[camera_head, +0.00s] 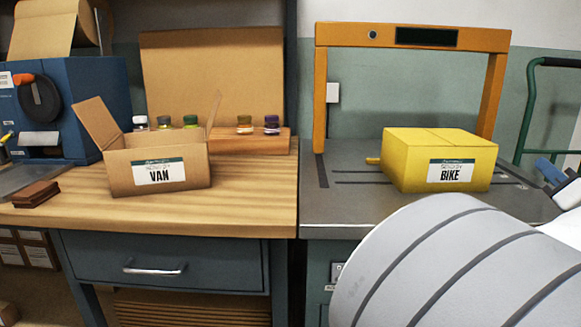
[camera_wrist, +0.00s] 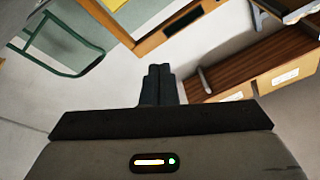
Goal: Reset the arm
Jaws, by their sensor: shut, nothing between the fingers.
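My gripper (camera_wrist: 158,84) shows in the wrist view with its two dark fingers together and nothing between them. The wrist view is tilted, with a wall, an orange frame and a wooden shelf beyond the fingers. An open cardboard box labelled VAN (camera_head: 158,165) stands on the wooden bench. A closed yellow box labelled BIKE (camera_head: 440,160) stands on the grey surface under the orange frame (camera_head: 410,38). My gripper touches neither box.
Several small jars stand behind the VAN box, two of them on a wooden block (camera_head: 250,142). A blue machine (camera_head: 75,105) is at the left. A green rail (camera_head: 527,110) is at the far right.

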